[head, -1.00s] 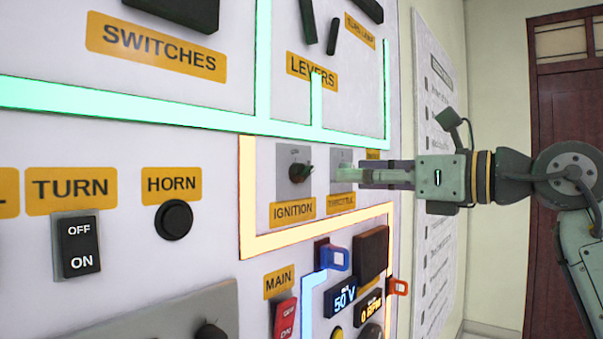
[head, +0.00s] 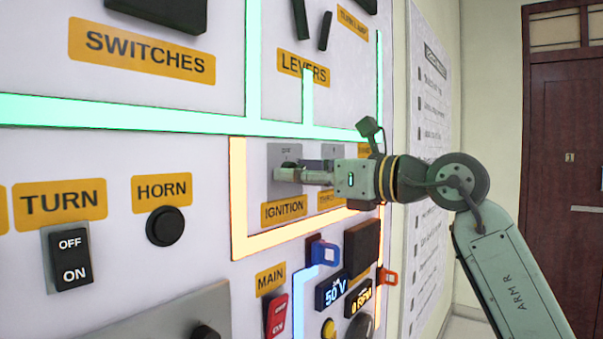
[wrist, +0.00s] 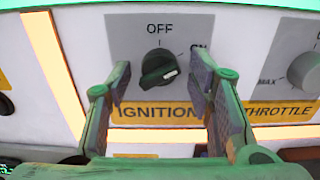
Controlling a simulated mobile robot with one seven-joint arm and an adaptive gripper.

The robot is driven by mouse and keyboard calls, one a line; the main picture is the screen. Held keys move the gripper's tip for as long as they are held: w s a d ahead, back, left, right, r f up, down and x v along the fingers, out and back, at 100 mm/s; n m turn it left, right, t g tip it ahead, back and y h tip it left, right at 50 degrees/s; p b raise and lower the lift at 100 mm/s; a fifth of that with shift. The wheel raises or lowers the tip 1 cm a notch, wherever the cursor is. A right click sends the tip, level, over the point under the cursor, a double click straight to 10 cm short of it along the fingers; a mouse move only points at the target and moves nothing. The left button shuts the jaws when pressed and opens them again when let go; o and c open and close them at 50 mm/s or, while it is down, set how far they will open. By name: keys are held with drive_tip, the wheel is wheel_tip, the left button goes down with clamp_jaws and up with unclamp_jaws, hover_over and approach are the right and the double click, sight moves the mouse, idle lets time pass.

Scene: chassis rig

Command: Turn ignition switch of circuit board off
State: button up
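The ignition switch (wrist: 158,68) is a dark rotary knob on a grey plate in the wrist view. OFF is printed above it and ON at its upper right. The white mark on the knob is at its right side, toward the ON side rather than OFF. My gripper (head: 279,174) is in front of the ignition plate (head: 285,150) in the head view and hides most of the knob there. In the wrist view its two fingers are apart, one on each side of the knob, with visible gaps. I cannot tell how deep the fingertips reach.
The throttle knob (wrist: 305,72) is close to the right of my right finger. A glowing orange strip (wrist: 52,70) runs left of the ignition plate. The horn button (head: 165,226), the red main switch (head: 277,316) and a blue clip (head: 325,252) are on the same upright board.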

drive_tip(key=c, duration=1)
drive_tip(key=n+b, duration=0.1)
drive_tip(key=n, duration=1)
drive_tip(key=shift+r+n+b, duration=0.1)
drive_tip(key=shift+n+b, duration=0.2)
drive_tip(key=shift+n, duration=0.1)
idle(0.3)
drive_tip(key=o, duration=1.1)
drive_tip(key=shift+d, duration=0.15)
